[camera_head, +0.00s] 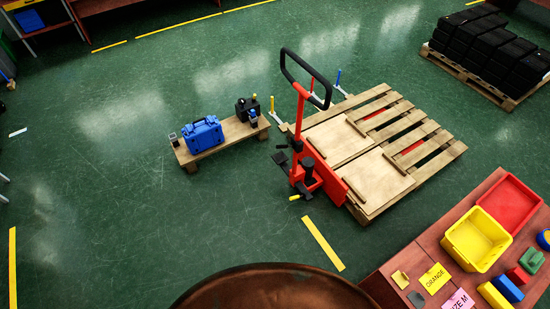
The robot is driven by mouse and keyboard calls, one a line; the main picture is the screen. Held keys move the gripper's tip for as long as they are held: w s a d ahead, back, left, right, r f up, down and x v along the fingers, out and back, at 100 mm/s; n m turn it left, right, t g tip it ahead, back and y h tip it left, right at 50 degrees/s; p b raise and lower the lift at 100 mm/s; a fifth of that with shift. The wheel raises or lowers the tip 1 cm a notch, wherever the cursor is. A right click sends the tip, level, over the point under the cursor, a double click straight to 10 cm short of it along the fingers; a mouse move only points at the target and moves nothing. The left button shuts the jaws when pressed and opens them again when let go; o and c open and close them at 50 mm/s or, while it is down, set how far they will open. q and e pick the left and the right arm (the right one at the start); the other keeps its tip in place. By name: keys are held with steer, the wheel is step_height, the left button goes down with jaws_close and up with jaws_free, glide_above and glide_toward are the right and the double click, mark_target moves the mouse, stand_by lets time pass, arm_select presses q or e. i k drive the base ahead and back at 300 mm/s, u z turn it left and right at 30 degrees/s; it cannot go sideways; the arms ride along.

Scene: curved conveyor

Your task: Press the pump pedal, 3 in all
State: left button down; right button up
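A red pallet jack (302,110) with a black loop handle (320,100) stands upright at the near left end of a wooden pallet (425,135). At its base, a black pedal-like part (280,158) sticks out to the left. A small yellow-tipped lever (294,198) sits lower down, near the floor. I cannot tell for sure which of these is the pump pedal. Neither of my grippers shows in the head view.
A low wooden bench (220,143) left of the jack carries a blue case (203,134) and dark items. A brown table (405,268) with a yellow bin (476,240) and red tray (510,203) stands at lower right. Green floor (180,215) left of the jack is clear.

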mark_target(280, 158)
steer(key=u, duration=0.2)
steer(key=i, duration=1.15)
steer(key=z, duration=0.85)
